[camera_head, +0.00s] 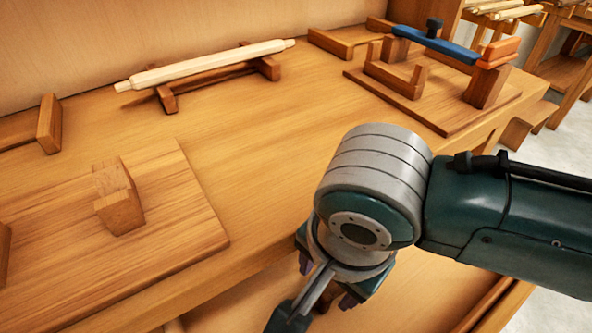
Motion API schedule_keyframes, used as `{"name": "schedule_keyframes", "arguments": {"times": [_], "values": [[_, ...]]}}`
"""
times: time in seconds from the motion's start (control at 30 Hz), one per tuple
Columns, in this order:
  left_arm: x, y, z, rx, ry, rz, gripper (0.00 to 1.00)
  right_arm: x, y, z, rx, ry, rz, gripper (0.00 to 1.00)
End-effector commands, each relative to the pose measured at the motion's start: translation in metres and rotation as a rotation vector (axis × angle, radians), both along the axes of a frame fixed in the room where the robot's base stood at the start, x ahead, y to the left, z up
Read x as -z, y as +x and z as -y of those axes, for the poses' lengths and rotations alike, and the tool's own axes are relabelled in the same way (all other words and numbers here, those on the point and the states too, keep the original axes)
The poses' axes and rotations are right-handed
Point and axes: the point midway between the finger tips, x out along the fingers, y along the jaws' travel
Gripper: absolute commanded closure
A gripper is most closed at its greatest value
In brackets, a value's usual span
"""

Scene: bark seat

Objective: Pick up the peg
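A long pale wooden rod (210,65) with narrowed ends, the most peg-like thing in view, lies across a low dark-wood rack at the back of the bench. My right gripper (328,284) hangs at the front edge of the bench, well apart from the rod, toward the lower right. The wrist hides much of the gripper, so its opening is unclear. I see nothing held in it. My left gripper is out of view.
A board with a wooden block (119,207) lies at the lower left. A fixture board (440,119) with a blue-handled tool (437,46) stands at the back right. The bench middle (250,140) is clear. A lower shelf shows under the front edge.

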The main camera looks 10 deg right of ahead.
Motion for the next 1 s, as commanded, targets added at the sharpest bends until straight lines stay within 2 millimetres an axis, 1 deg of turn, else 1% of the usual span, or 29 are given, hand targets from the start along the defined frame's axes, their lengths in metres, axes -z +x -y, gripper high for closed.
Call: {"name": "schedule_keyframes", "arguments": {"times": [0.03, 0.1, 0.2, 0.4, 0.9, 0.97, 1.0], "values": [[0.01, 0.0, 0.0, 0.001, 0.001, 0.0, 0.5, 0.013, 0.002, 0.0, -0.001, -0.002, 0.001, 0.35], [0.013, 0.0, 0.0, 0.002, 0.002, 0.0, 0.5, 0.02, 0.003, 0.0, -0.001, -0.002, 0.0, 0.35], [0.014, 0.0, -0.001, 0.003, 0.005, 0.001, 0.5, 0.024, 0.004, 0.0, -0.001, 0.0, 0.0, 0.35], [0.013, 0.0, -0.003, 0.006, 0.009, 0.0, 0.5, 0.023, 0.004, 0.0, -0.001, 0.0, 0.001, 0.35], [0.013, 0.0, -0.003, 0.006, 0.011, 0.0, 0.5, 0.023, 0.004, 0.0, -0.001, 0.0, 0.0, 0.92], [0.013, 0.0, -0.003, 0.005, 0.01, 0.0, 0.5, 0.023, 0.004, 0.0, -0.001, 0.0, 0.0, 0.98], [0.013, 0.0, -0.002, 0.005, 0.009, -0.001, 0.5, 0.023, 0.003, 0.0, -0.001, 0.0, 0.0, 1.0]]}}
